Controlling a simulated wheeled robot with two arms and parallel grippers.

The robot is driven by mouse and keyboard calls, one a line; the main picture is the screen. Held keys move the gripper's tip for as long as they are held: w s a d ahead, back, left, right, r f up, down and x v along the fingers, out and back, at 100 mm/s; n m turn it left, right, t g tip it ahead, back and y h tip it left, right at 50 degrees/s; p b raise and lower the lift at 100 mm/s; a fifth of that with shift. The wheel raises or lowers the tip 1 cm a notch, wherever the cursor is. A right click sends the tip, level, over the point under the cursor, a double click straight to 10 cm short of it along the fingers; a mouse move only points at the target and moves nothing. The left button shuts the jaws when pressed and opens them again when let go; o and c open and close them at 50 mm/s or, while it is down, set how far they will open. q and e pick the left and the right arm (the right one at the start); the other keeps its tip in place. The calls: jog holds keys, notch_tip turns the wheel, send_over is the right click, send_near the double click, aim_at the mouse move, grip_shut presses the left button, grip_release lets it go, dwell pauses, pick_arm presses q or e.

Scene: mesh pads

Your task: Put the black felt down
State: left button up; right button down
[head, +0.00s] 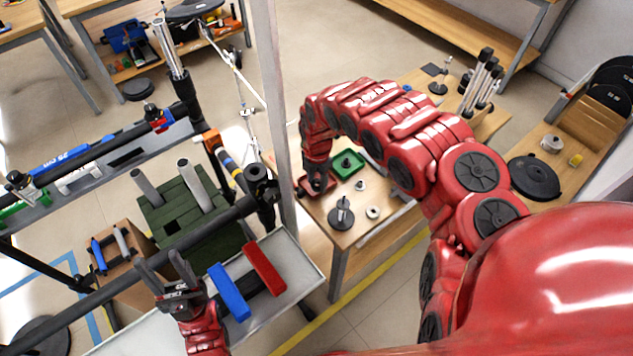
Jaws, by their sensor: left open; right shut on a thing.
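My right gripper (317,184) points down over a small red tray (304,187) at the left edge of the small wooden table (352,226). It is shut on a small dark thing, taken to be the black felt, which is mostly hidden by the dark fingers. I cannot tell whether the felt touches the tray. A green tray (359,168) sits just right of the red one. My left gripper (158,274) is open and empty, fingers up, at the lower left.
A grey tray table (303,277) holds a blue bar (229,291) and a red bar (265,268) beside my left gripper. A pale upright post (275,110) stands left of the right gripper. A dark stand (341,217) and small rings occupy the small table's front.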

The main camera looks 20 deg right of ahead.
jog(key=w, duration=0.3)
jog(key=shift+w+d+f, duration=0.1)
jog(key=shift+w+d, duration=0.05)
jog(key=shift+w+d+f, duration=0.15)
jog(key=shift+w+d, duration=0.1)
jog(key=shift+d, duration=0.1)
notch_tip(320, 180, down, 3)
jog(key=shift+a+r+p, duration=0.1)
jog(key=shift+r+p, duration=0.1)
jog(key=shift+p, duration=0.3)
jog(key=shift+f, duration=0.4)
jog(key=shift+f, duration=0.25)
jog(key=c, duration=0.6)
grip_release()
jog(key=shift+r, duration=0.1)
